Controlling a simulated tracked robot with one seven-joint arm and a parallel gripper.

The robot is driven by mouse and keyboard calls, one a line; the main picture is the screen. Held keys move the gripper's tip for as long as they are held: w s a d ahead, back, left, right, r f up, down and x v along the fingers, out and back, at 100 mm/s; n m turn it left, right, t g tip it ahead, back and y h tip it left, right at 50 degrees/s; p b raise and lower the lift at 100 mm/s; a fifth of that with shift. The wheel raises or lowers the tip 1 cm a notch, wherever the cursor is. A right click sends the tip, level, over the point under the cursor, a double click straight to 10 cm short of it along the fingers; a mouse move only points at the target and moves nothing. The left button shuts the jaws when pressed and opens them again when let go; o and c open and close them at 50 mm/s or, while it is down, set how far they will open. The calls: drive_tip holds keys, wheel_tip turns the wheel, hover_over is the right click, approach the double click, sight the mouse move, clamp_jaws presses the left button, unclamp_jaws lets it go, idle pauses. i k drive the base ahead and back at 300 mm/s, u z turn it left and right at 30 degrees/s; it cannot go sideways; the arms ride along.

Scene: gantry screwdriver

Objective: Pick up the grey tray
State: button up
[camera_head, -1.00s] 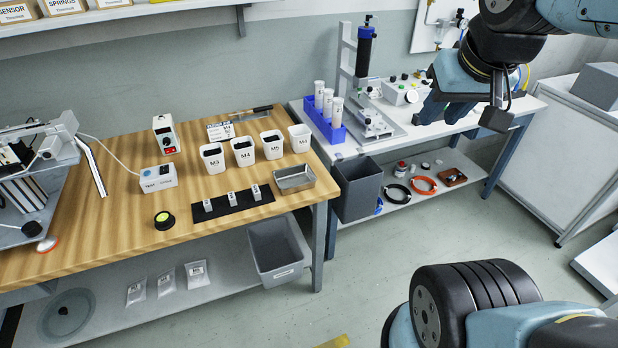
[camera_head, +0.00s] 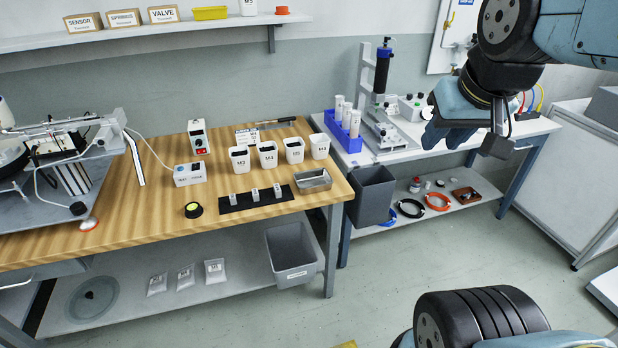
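A small grey metal tray (camera_head: 325,184) sits near the right front corner of the wooden workbench, just right of a black mat. It looks open-topped and empty. A larger grey bin (camera_head: 297,274) rests on the shelf below the bench. My gripper (camera_head: 467,140) hangs at the upper right, in front of the white side table and well to the right of the small tray. Its fingers are apart with nothing seen between them.
Several white labelled cups (camera_head: 268,155) stand behind the tray. The black mat (camera_head: 256,199) holds small parts. A dark grey bin (camera_head: 372,197) hangs between the bench and the white table (camera_head: 450,140).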

sight(308, 182)
drive_tip(key=u, duration=0.05)
drive_tip(key=i, duration=0.9)
drive_tip(key=z, duration=0.1)
